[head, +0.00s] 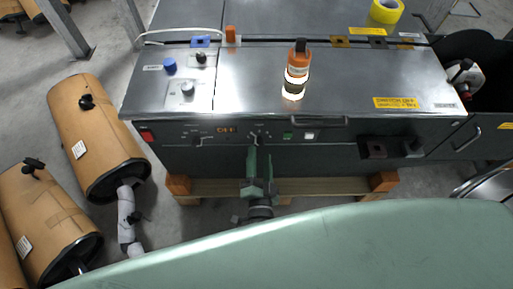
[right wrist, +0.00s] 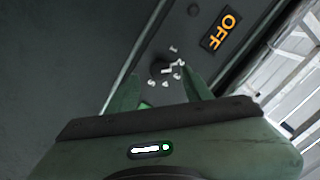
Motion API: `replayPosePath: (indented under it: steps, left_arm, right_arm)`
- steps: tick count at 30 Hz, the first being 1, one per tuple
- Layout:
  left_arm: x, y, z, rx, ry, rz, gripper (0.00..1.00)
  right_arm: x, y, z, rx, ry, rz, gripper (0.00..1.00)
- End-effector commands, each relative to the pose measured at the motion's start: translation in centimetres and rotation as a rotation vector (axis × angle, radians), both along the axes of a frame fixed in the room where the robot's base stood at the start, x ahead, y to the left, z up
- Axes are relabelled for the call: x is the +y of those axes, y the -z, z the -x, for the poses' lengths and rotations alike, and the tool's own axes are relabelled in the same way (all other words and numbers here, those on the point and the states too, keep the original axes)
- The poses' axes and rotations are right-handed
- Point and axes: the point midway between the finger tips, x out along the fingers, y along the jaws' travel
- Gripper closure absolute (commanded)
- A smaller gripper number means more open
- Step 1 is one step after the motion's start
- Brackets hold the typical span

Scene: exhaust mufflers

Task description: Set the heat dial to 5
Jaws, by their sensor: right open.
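A small dark dial (head: 256,140) with white marks around it sits on the front panel of the metal bench. It also shows in the right wrist view (right wrist: 160,71), with a pale pointer and several small numerals too blurred to read surely. I cannot read its setting. My green right gripper (head: 259,164) is in front of this dial. In the right wrist view its open fingers (right wrist: 161,76) lie on either side of the dial, with nothing between them that I can see gripped. Whether they touch the dial, I cannot tell. My left gripper is not in view.
A second dial (head: 197,140) and an orange OFF display (head: 227,130) are left of the dial. A green switch (head: 287,135) is to its right. Brown mufflers (head: 98,135) lie on the floor at left.

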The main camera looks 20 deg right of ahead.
Motion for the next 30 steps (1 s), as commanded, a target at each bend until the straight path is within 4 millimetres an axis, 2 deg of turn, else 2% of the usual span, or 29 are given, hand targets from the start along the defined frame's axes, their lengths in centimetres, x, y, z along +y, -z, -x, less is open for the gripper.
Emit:
replayPosePath:
  steps: [1, 6, 17, 22, 23, 30]
  left_arm:
    - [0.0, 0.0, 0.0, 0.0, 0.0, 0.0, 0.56]
    - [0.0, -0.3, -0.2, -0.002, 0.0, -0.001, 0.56]
    - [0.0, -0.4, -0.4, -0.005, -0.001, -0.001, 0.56]
    - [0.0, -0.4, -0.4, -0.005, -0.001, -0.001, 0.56]
    - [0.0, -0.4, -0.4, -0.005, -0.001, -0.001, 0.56]
    - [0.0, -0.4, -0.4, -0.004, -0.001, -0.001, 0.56]
  right_arm:
    - [-0.2, 0.0, -0.9, -0.002, 0.0, 0.002, 0.5]
    - [-0.7, 0.0, -2.7, 0.0, -0.002, 0.002, 0.5]
    - [-0.9, 0.1, -3.2, 0.001, -0.002, 0.003, 0.5]
    - [-0.9, 0.1, -3.2, 0.001, -0.002, 0.003, 0.97]
    - [-0.9, 0.1, -3.2, 0.001, -0.002, 0.003, 1.0]
    - [-0.9, 0.1, -3.2, -0.002, -0.003, -0.01, 1.0]
